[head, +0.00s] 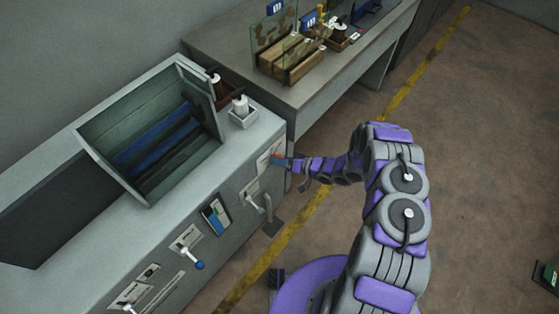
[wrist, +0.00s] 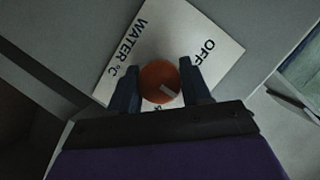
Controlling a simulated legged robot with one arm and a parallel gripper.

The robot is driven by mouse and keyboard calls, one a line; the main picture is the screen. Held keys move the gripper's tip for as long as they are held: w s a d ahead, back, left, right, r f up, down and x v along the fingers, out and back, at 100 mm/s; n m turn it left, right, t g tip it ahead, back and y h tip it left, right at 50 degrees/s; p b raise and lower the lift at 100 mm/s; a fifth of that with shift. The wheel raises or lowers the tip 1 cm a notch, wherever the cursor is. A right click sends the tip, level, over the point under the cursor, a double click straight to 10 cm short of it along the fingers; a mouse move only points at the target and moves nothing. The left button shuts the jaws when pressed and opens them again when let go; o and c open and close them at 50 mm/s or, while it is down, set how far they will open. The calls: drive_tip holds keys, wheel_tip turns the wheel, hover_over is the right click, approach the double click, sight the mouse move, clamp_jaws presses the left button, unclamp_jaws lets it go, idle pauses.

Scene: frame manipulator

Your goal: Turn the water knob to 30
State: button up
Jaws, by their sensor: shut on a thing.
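The water knob (wrist: 158,82) is round and orange-red, with a pale mark on its lower right part. It sits on a white label plate (wrist: 200,30) that reads "WATER °C" and "OFF". Other markings on the plate are partly hidden by the knob and fingers, and I cannot read a 30. My gripper (wrist: 162,88) is shut on the knob, with one dark finger on each side. In the head view my gripper (head: 279,160) reaches the right end of the grey cabinet's front; the knob is too small there to make out clearly.
Left of the gripper on the cabinet (head: 250,205) front are a pale lever handle (head: 256,203), a small display panel (head: 216,216) and a blue-ended lever (head: 198,264). An open box (head: 150,130) stands on top. A second bench (head: 220,45) holds wooden blocks. Floor at right is mostly clear.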

drive_tip(key=shift+d, duration=0.1)
drive_tip(key=o, duration=1)
drive_tip(key=shift+w, duration=0.1)
drive_tip(key=p+v, duration=0.2)
drive_tip(key=v, duration=1.5)
drive_tip(key=shift+d+p, duration=0.3)
drive_tip(key=shift+p, duration=0.1)
drive_tip(key=shift+w, duration=0.1)
